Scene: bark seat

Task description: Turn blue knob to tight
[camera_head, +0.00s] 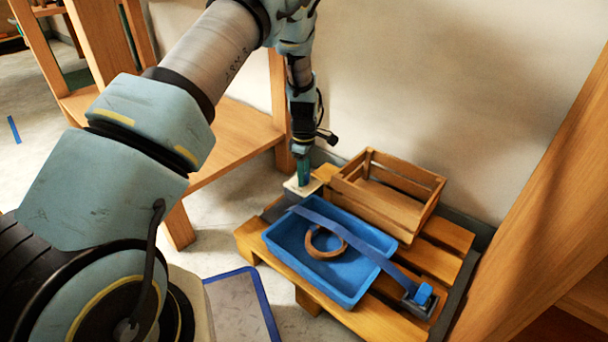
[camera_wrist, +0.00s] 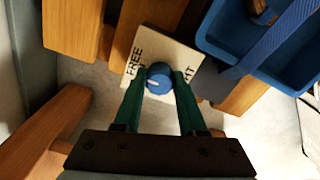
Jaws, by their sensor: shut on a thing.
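The blue knob (camera_wrist: 160,75) sits on a pale plate (camera_wrist: 178,56) in the wrist view. The plate reads FREE on the left; lettering on the right is partly covered and ends in HT. A short pale mark on the knob lies toward its left side, nearer FREE. My gripper (camera_wrist: 159,83) has its two green fingers on either side of the knob, shut on it. In the head view my gripper (camera_head: 303,174) points down at the plate (camera_head: 297,188) on the pallet's back left corner; the knob is hidden there.
A blue tray (camera_head: 350,291) holding a brown ring (camera_head: 313,249) stands on the wooden pallet (camera_head: 254,248), with a blue strap (camera_head: 362,248) across it. A wooden crate (camera_head: 428,212) stands behind. A wooden shelf (camera_head: 228,146) is close left of my gripper; a wall is behind.

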